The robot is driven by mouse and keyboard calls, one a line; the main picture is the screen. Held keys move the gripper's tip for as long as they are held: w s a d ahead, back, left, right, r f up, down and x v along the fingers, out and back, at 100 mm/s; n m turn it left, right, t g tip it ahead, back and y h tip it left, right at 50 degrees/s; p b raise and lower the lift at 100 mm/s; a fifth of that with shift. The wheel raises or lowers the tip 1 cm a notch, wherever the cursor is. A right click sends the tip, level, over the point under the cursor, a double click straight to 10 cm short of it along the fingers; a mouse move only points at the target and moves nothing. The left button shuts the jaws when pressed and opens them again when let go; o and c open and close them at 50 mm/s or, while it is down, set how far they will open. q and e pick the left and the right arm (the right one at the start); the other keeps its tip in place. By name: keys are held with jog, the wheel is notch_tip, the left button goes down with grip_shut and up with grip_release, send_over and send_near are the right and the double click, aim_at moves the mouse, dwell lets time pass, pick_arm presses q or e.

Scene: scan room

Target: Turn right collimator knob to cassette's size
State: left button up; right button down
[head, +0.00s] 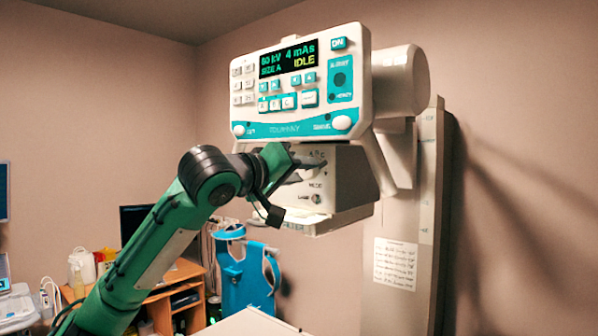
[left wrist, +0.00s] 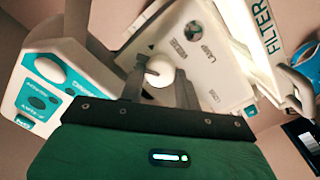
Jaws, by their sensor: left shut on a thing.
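The collimator box (head: 345,180) hangs under the tube head's control panel (head: 300,82), which reads 80 kV, 4 mAs, IDLE. In the left wrist view, my left gripper (left wrist: 160,90) is shut on a white collimator knob (left wrist: 160,70), one finger on each side. The knob's pointer and setting cannot be read. The cassette and my right gripper are not visible.
A grey-white wall stand (head: 432,190) with a printed notice (head: 395,263) stands right of the tube head. A wooden desk (head: 165,300) with a dark monitor is at the lower left.

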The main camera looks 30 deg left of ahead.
pick_arm(q)
jog(key=shift+f+n, duration=0.1)
jog(key=shift+n, duration=0.3)
jog(key=shift+d+n+b, duration=0.1)
jog(key=shift+n+b, duration=0.6)
jog(key=shift+n, duration=0.2)
jog(key=n+b, duration=0.1)
jog(key=n, duration=0.3)
jog(key=shift+f+n+b, duration=0.1)
jog(key=shift+n+b, duration=0.2)
jog(key=n, duration=0.2)
jog(key=n+b, duration=0.1)
jog(key=n, duration=0.1)
jog(key=shift+n+t+y, duration=0.3)
jog(key=shift+n+b, duration=0.3)
jog(key=shift+n, duration=1.7)
jog(key=o, duration=1)
jog(key=shift+w, duration=0.1)
